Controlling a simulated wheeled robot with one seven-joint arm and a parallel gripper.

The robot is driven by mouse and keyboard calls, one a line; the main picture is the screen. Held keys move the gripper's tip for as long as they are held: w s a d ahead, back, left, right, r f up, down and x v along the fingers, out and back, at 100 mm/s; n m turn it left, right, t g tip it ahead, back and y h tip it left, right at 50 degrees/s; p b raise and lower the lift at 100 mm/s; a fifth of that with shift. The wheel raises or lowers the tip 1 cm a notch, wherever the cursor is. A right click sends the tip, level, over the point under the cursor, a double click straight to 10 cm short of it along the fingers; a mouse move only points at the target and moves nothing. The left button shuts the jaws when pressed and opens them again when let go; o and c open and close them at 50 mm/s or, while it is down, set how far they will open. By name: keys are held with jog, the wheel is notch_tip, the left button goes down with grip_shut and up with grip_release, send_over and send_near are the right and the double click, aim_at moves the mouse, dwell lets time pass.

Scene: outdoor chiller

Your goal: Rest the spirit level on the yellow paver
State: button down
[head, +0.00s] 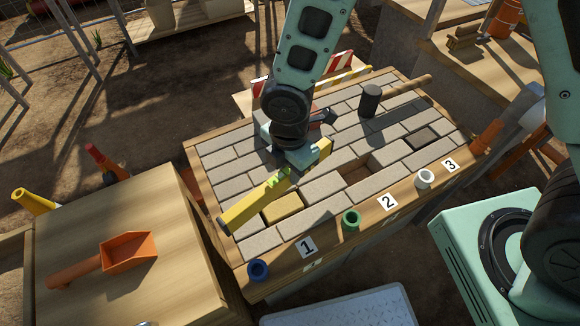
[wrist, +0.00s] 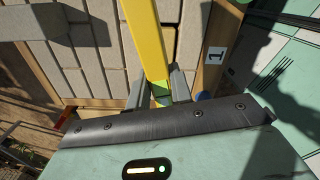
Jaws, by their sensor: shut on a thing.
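The spirit level (head: 247,206) is a long yellow bar with green vials near its middle. My gripper (head: 291,168) is shut on it, and the level slants from lower left to upper right across the paving table. The wrist view shows the yellow level (wrist: 146,38) running up from between the fingers of my gripper (wrist: 160,88). The yellow paver (head: 284,206) lies among grey pavers, just below and right of the level in the head view. I cannot tell whether the level touches the pavers. My gripper and wrist hide part of the level.
A dark mallet (head: 370,100) lies at the far side of the paving. Blue (head: 258,269), green (head: 351,220) and white (head: 425,179) cups line the near edge by the number labels. An orange scoop (head: 128,252) lies on the left wooden table.

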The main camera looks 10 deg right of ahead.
jog(key=shift+f+b, duration=3.5)
jog(key=shift+f, duration=0.55)
jog(key=shift+f+b, duration=0.4)
jog(key=shift+f, duration=0.15)
jog(key=c, duration=1)
grip_release()
jog(key=shift+r, duration=0.15)
notch_tip(320, 180, up, 8)
jog(key=p, duration=0.7)
jog(key=shift+p, duration=0.3)
